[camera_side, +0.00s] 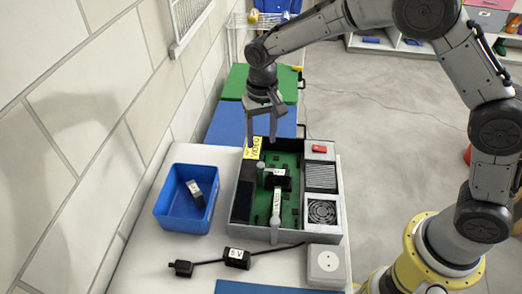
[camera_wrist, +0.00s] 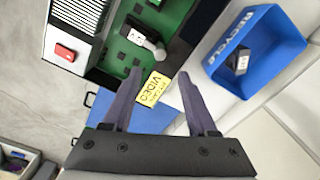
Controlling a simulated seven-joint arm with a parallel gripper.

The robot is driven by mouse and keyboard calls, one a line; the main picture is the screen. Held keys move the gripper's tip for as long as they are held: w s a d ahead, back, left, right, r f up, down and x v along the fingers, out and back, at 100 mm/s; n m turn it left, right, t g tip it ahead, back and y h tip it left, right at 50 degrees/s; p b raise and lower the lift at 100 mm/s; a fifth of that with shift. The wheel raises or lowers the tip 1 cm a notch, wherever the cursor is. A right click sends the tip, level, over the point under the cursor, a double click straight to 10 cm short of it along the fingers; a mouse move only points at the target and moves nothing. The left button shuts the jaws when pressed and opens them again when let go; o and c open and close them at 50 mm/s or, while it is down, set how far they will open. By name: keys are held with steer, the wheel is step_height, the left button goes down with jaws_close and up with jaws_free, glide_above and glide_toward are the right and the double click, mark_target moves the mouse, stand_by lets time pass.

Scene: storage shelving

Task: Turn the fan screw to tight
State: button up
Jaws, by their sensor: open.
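The open grey computer case (camera_side: 333,224) stands on the white table in the side view, with a green board (camera_side: 286,160) inside. A round black-and-white fan (camera_side: 322,212) sits in its near right corner. A light grey screw-like post (camera_side: 275,222) stands near the case's front, and a small grey knob (camera_side: 260,167) shows further back; I cannot tell which is the fan screw. A grey knob also shows in the wrist view (camera_wrist: 159,50). My gripper (camera_side: 262,141) is open and empty above the case's far end. In the wrist view, its fingers (camera_wrist: 160,73) flank a yellow VIDEO label (camera_wrist: 154,89).
A blue recycle bin (camera_side: 171,205) holding a small dark part (camera_side: 196,193) stands left of the case. A 5V adapter with cable (camera_side: 237,258) and a white socket box (camera_side: 326,264) lie in front. A wall borders the left.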

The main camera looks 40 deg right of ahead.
steer(key=shift+r, duration=2.5)
steer(key=shift+d, duration=0.15)
steer(key=s+d+r+m+t, duration=0.1)
steer(key=s+d+r, duration=0.1)
steer(key=r, duration=0.4)
steer(key=s+d+r+t, duration=0.1)
steer(key=d+r+t, duration=0.15)
steer(key=r, duration=0.25)
steer(key=s+d+r, duration=0.5)
steer(key=s+r, duration=0.1)
steer(key=s, duration=0.3)
steer(key=s+d+f+n+t, duration=0.1)
steer(key=s+f+n, duration=0.1)
steer(key=s, duration=0.6)
steer(key=s+d+f+n+t, duration=0.1)
steer(key=s+d+f+n, duration=0.1)
steer(key=s+f, duration=0.3)
steer(key=s, duration=0.4)
steer(key=shift+d+f+n, duration=0.15)
steer(key=shift+d+n, duration=0.15)
steer(key=shift+n, duration=0.1)
